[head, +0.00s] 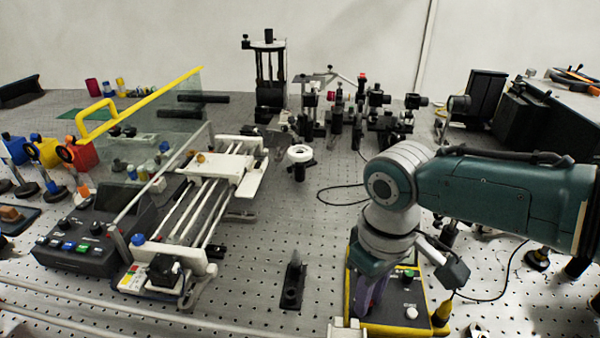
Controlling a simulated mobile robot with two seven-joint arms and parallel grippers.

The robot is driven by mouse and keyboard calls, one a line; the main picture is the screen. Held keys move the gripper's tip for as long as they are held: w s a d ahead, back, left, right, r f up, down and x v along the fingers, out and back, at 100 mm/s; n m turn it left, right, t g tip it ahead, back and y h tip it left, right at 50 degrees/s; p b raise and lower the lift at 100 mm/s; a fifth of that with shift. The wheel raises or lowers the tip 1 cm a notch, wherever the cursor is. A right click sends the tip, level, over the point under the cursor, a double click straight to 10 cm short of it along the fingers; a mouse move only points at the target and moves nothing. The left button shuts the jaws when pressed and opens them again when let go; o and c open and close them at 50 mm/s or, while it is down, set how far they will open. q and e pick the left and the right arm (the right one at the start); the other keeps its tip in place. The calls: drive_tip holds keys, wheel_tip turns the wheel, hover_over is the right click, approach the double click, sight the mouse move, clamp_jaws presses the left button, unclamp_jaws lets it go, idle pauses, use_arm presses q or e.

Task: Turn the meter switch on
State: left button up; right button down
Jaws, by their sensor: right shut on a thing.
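A dark box with yellow edges (398,325) stands on the bench at the lower right. Its top carries a green button (408,274) and a white knob (411,312). I cannot tell for sure whether this is the meter, and no switch position can be read. My left gripper is not in view.
A dark console (82,254) with coloured buttons and knobs stands at the left, beside a white rail stage (200,187) and a clear panel with a yellow handle (135,103). A small dark post (292,285) stands left of my right gripper. Optical mounts (357,115) line the back.

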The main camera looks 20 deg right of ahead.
drive_tip(key=c, duration=0.8)
unclamp_jaws()
drive_tip(key=shift+o, duration=0.2)
drive_tip(key=shift+r, duration=0.15)
drive_tip(key=shift+r, duration=0.35)
wheel_tip(320, 180, up, 9)
drive_tip(key=p, duration=0.2)
drive_tip(key=shift+p, duration=0.3)
